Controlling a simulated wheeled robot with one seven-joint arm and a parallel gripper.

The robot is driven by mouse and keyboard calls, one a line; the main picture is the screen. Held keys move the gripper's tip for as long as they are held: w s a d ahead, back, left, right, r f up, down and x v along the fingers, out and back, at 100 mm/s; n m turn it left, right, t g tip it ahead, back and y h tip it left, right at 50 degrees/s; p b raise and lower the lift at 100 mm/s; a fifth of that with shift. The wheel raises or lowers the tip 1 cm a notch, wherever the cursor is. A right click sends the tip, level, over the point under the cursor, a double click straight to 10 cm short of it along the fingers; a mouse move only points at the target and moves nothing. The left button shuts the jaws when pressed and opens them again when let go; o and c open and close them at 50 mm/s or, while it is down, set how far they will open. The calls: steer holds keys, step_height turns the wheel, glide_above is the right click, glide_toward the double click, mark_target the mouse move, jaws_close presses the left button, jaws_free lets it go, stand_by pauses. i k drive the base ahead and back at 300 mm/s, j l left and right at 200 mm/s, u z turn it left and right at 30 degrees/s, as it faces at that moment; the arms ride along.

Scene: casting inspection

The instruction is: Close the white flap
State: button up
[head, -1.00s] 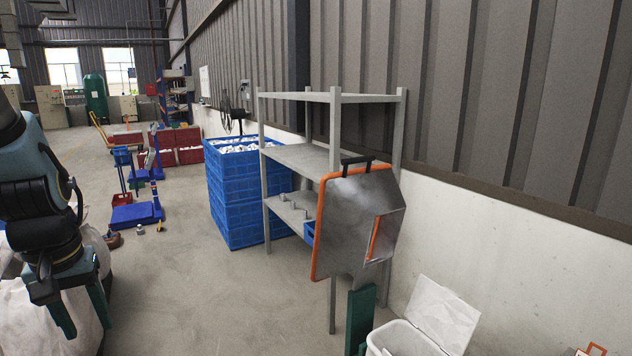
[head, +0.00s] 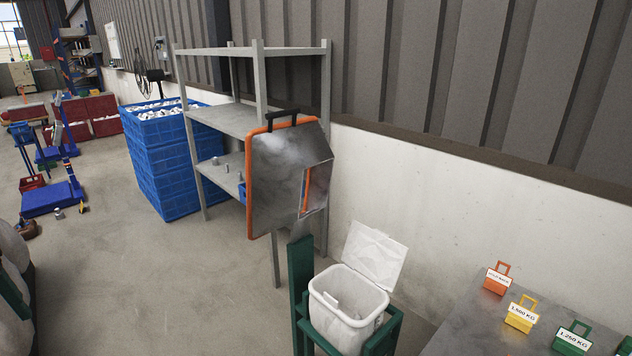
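The white flap (head: 374,256) is the lid of a white bin (head: 345,313). It stands open, tilted up and back from the bin's rear edge toward the wall. The bin's mouth is uncovered, and something pale shows inside. The bin sits in a green frame (head: 297,268). A dark green bar at the far left edge looks like one finger of my gripper (head: 13,298). The rest of the gripper is cut off, so its opening does not show. It is far to the left of the bin and touches neither bin nor flap.
A grey shelf rack (head: 260,86) and an orange-edged metal panel (head: 283,180) stand behind the bin. A metal table (head: 462,325) with tagged weights (head: 521,315) is at right. Blue crates (head: 163,165) stand at left. Floor between left edge and bin is clear.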

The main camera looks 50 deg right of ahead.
mark_target(369, 251)
steer(key=i+l+z, duration=0.1)
steer(key=l+z, duration=0.15)
steer(key=l, duration=0.2)
steer(key=i+l+z, duration=0.2)
steer(key=l, duration=0.2)
steer(key=i+l+z, duration=0.15)
steer(key=i+l, duration=0.05)
steer(key=i, duration=0.1)
